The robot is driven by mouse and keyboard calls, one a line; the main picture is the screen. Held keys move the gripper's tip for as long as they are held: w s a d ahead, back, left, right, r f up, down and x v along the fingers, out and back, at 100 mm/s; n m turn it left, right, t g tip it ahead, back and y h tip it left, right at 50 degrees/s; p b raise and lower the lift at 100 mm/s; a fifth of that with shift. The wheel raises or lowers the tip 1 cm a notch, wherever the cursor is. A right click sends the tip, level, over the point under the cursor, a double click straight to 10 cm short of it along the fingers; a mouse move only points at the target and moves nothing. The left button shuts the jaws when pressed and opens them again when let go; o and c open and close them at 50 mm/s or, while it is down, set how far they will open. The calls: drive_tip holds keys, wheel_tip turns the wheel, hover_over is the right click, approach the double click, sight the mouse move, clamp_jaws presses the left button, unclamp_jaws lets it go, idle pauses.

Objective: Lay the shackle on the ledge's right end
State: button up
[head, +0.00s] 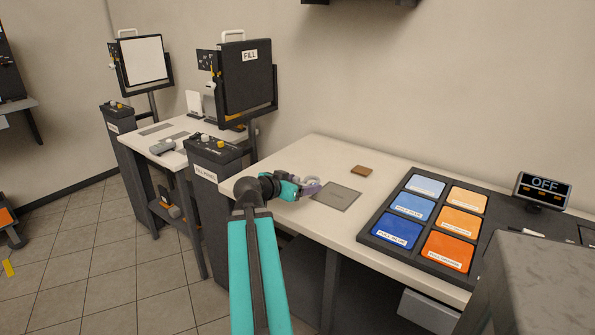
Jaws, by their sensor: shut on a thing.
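My gripper (304,190), at the end of my teal arm, is over the near left part of the white counter (345,234). It is shut on a small light-grey, curved thing, which looks like the shackle (312,182); a purplish part shows beside it. My jaws and the small size hide its exact shape. I cannot tell whether it touches the counter. No ledge is clearly marked; a dark shelf-like edge (362,2) is cut off at the top of the view, and I cannot tell whether it is the ledge.
A grey square plate (337,197) lies just right of my gripper, with a brown block (361,170) behind it. A dark tray of blue and orange panels (408,234) and an OFF display (543,188) stand right. A black FILL panel (247,80) rises behind left.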

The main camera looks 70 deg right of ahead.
drive_tip(key=shift+r+p, duration=0.15)
drive_tip(key=shift+p, duration=0.6)
drive_tip(key=shift+w+d+f+p, duration=0.25)
drive_tip(key=shift+w+d+p, duration=0.55)
drive_tip(key=shift+d, duration=1.2)
drive_tip(key=shift+w+d+f+p, duration=0.25)
drive_tip(key=shift+w+d, duration=0.95)
drive_tip(key=shift+d, duration=0.75)
drive_tip(key=shift+w+d+f+p, duration=0.25)
drive_tip(key=shift+w+d+p, duration=0.55)
drive_tip(key=shift+d, duration=1.2)
drive_tip(key=shift+w, duration=0.2)
drive_tip(key=shift+f, duration=0.15)
drive_tip(key=shift+f, duration=1.6)
drive_tip(key=shift+f, duration=0.15)
drive_tip(key=o, duration=1.1)
